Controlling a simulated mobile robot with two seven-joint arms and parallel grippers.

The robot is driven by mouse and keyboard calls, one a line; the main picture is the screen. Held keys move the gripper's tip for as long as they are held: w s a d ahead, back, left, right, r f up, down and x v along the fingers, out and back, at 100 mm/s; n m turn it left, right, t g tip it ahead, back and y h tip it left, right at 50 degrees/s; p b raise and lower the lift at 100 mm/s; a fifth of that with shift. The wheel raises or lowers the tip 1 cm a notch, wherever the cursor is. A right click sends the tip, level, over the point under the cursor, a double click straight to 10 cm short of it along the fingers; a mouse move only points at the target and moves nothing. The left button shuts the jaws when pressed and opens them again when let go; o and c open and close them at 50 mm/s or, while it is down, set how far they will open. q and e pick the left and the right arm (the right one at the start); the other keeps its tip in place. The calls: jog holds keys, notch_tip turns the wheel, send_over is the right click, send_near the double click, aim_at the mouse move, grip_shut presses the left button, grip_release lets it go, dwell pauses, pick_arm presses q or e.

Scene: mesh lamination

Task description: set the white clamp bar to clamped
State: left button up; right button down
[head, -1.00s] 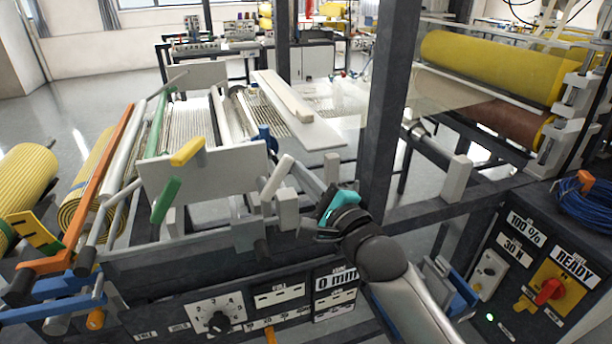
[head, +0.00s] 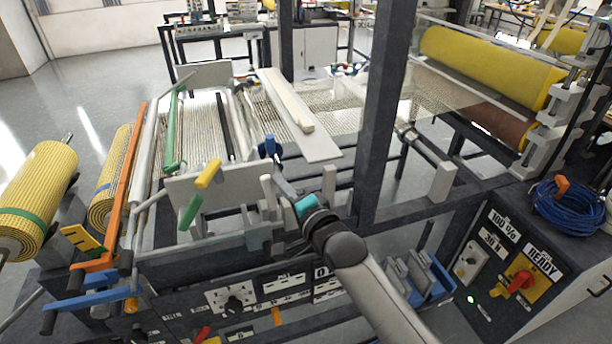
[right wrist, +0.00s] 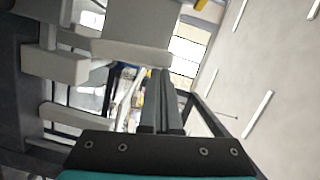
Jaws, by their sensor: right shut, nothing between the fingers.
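A short white lever (head: 267,190) stands nearly upright at the right end of the frame's front side plate; I take it for the handle of the white clamp bar. The bar behind it is hard to tell apart from the other pale parts. My right gripper (head: 280,214), with a teal cuff, is low beside this lever on its right, with its fingers towards it. Whether they touch is unclear. In the right wrist view its fingers (right wrist: 163,78) are shut and empty, close to a pale block (right wrist: 135,50). My left gripper is not in view.
A yellow handle (head: 208,173) and a green handle (head: 190,212) stick out from the side plate to the left. A white board (head: 318,148) lies behind. A dark post (head: 385,110) stands right of the gripper. A white block (head: 443,182) is on the right rail.

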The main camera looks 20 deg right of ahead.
jog(key=a+n+p, duration=0.2)
jog(key=p, duration=0.1)
jog(key=shift+s+a+r+n+g+h, duration=0.1)
jog(key=shift+a+r+n+g+h, duration=0.05)
jog(key=shift+a+n+g+h, duration=0.2)
pick_arm(q)
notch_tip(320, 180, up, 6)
jog(key=p, duration=0.2)
pick_arm(e)
jog(key=shift+a+f+n+h, duration=0.3)
jog(key=shift+a+n, duration=0.2)
jog(key=shift+n, duration=0.35)
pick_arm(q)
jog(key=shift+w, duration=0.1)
pick_arm(e)
jog(key=shift+f, duration=0.1)
